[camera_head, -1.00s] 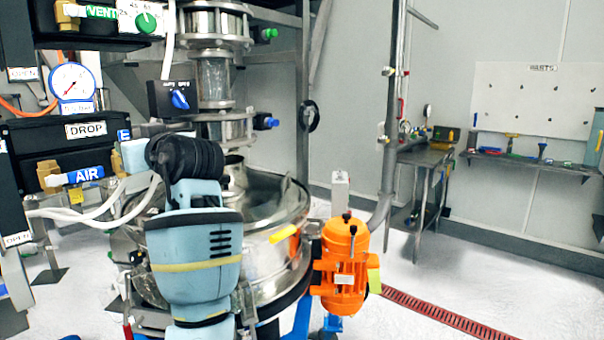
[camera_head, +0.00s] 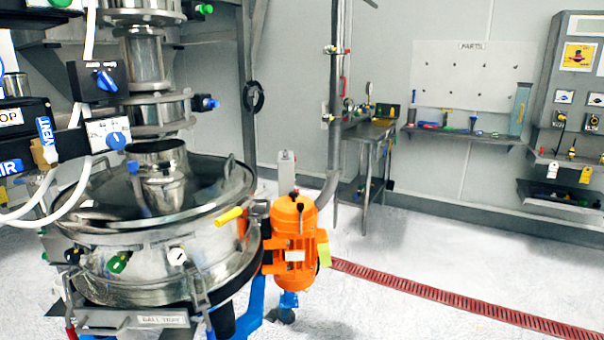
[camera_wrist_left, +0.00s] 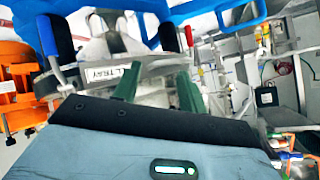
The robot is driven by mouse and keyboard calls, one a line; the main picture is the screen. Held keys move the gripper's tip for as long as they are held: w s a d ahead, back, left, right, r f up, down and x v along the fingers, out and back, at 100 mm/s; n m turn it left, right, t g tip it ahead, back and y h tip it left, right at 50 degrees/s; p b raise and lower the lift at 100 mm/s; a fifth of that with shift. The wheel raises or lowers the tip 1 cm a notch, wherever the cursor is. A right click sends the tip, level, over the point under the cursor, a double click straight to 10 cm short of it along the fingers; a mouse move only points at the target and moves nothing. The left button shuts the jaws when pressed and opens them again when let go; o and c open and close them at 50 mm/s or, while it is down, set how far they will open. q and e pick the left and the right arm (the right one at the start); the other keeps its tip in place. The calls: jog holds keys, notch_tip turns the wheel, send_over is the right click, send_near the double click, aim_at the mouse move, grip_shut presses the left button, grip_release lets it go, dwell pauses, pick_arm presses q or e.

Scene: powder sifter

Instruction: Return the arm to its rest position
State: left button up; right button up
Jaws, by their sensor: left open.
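My left gripper (camera_wrist_left: 158,88) shows in the left wrist view as two green fingers, spread apart and empty. Past the fingers is the lower part of the sifter, with a white tray label (camera_wrist_left: 103,74) and blue frame parts above it. Whether the fingers touch anything is hard to tell, but no object sits between them. In the head view neither arm shows. There the round steel sifter (camera_head: 165,287) stands in plain sight at the left.
An orange motor (camera_head: 295,243) is mounted at the sifter's right side and also shows in the left wrist view (camera_wrist_left: 15,85). Valves and hoses crowd the left edge. A red floor drain (camera_head: 440,298) crosses open floor. A control panel (camera_head: 575,90) hangs on the right wall.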

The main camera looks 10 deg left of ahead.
pick_arm(q)
jog(key=s+d+f+m+g+h, duration=0.2)
jog(key=s+d+f+h, duration=0.15)
jog(key=s+f, duration=0.7)
jog(key=s+d+f+m+g+h, duration=0.15)
jog(key=s+d, duration=0.25)
jog(key=s, duration=0.6)
jog(key=s+d+f+m+g+h, duration=0.1)
jog(key=s+d+g+h, duration=0.2)
jog(key=s, duration=0.7)
jog(key=s+d+f+m+g+h, duration=0.15)
jog(key=s+d, duration=0.35)
jog(key=s, duration=0.5)
jog(key=w+d+f+t+p, duration=0.3)
jog(key=w+t+p, duration=0.2)
jog(key=w+t, duration=0.4)
jog(key=shift+w+h, duration=0.45)
jog(key=shift+w, duration=0.8)
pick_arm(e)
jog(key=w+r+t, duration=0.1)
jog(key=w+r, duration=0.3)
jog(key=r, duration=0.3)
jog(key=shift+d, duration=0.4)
pick_arm(q)
jog(key=shift+a, duration=0.1)
jog(key=shift+c, duration=0.6)
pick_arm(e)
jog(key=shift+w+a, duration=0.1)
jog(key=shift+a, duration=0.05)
